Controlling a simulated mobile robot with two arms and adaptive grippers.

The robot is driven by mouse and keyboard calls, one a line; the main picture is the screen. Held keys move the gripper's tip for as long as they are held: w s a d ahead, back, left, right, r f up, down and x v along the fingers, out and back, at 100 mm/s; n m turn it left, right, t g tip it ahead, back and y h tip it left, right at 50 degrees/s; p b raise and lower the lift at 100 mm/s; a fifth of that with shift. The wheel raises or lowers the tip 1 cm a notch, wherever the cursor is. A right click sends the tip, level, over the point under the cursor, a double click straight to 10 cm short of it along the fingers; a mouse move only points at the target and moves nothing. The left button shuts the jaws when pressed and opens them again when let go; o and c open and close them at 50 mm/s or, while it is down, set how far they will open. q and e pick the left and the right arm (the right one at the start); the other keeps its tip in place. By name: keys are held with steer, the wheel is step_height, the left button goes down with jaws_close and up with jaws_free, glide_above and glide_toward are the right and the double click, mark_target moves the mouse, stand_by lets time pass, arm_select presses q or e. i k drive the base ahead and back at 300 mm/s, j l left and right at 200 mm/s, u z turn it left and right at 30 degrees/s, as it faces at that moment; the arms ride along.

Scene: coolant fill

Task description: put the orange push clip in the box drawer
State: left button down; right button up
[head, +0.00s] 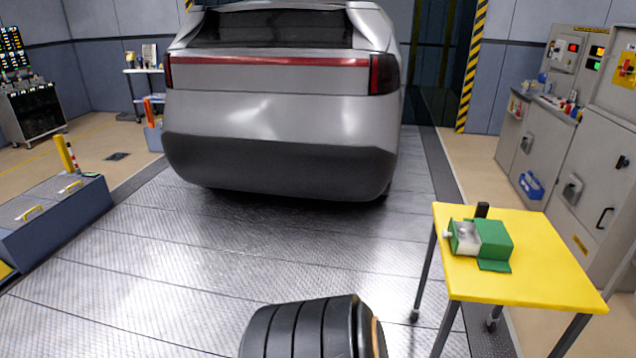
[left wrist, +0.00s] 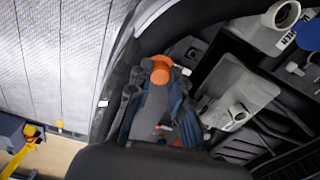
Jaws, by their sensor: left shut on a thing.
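The orange push clip (left wrist: 160,69) shows in the left wrist view as a rounded orange piece at the fingertips. My left gripper (left wrist: 155,88) is shut on it, over the dark parts of an open car bay. The head view does not show this gripper or the clip. The green box (head: 495,238) stands on a yellow table at the right of the head view. A pale drawer-like part (head: 467,238) with a white knob sticks out at its left side. I cannot see clearly inside it. My right gripper is in neither view.
The yellow table (head: 545,272) has bare room around the box; a small black object (head: 482,210) stands behind the box. A silver car (head: 275,100) fills the back. A pale reservoir (left wrist: 238,92) lies beside the gripper. Open floor lies between car and table.

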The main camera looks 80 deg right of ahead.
mark_target(464, 248)
steer(key=z, duration=0.4)
steer(key=l+z, duration=0.1)
steer(key=z, duration=0.75)
steer(key=l+z, duration=0.15)
steer(key=z, duration=0.65)
steer(key=i+l+z, duration=0.1)
steer(key=l+z, duration=0.3)
steer(key=i+l+z, duration=0.15)
steer(key=z, duration=0.25)
steer(key=i+l+z, duration=0.2)
steer(key=z, duration=0.2)
steer(key=i+l+z, duration=0.2)
steer(key=z, duration=0.2)
steer(key=i+l, duration=0.2)
steer(key=i, duration=0.15)
steer(key=i+l+z, duration=0.1)
steer(key=i, duration=0.3)
steer(key=k+l, duration=0.05)
steer(key=l, duration=0.05)
